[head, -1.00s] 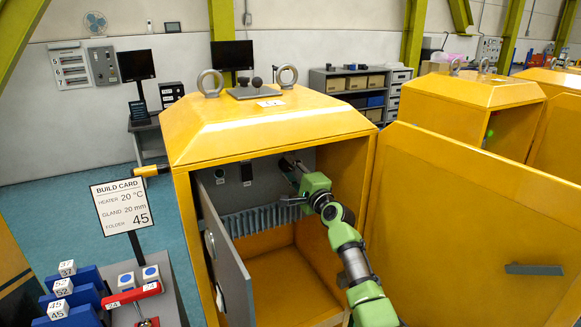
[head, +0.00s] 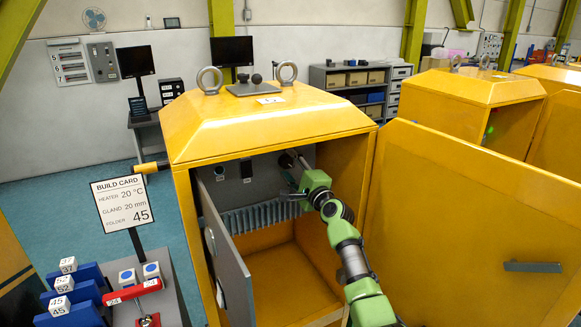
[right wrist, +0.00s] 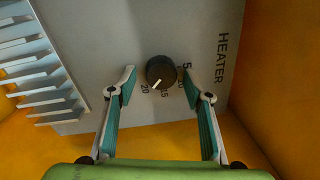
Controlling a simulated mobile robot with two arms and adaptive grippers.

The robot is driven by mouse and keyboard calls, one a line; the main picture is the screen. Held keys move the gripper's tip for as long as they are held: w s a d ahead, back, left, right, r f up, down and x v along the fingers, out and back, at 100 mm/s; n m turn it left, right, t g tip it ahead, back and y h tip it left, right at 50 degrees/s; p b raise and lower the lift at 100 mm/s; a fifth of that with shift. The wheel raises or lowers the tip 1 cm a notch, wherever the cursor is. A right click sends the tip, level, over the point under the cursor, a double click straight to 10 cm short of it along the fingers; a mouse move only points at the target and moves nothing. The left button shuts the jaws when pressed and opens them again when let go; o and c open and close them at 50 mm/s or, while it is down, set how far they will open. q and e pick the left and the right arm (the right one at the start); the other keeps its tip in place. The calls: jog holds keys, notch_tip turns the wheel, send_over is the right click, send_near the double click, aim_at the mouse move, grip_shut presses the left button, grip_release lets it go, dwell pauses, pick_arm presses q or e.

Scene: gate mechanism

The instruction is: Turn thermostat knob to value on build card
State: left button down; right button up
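The build card (head: 123,203) stands on a post at the left of the head view and reads HEATER 20 °C, GLAND 20 mm, FOLDER 45. The black thermostat knob (right wrist: 161,72) sits on the grey HEATER panel (right wrist: 205,25). Its white pointer line aims between the 15 and 20 marks, closer to 20. My right gripper (right wrist: 160,73) is open, one finger on each side of the knob, with gaps visible on both sides. In the head view my right gripper (head: 293,180) is inside the yellow cabinet, near its back wall. My left gripper is out of view.
The yellow cabinet (head: 265,130) has its large door (head: 470,215) swung open at right. A grey inner door (head: 228,265) stands open at left. White heater fins (right wrist: 40,75) lie left of the knob. A side table holds numbered blue folders (head: 75,290).

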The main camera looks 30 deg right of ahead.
jog(key=shift+s+a+f, duration=0.1)
jog(key=shift+s+a, duration=0.05)
jog(key=shift+s, duration=0.45)
jog(key=s, duration=1)
jog(key=shift+s+a+f, duration=0.3)
jog(key=shift+s+a, duration=0.05)
jog(key=shift+s, duration=0.05)
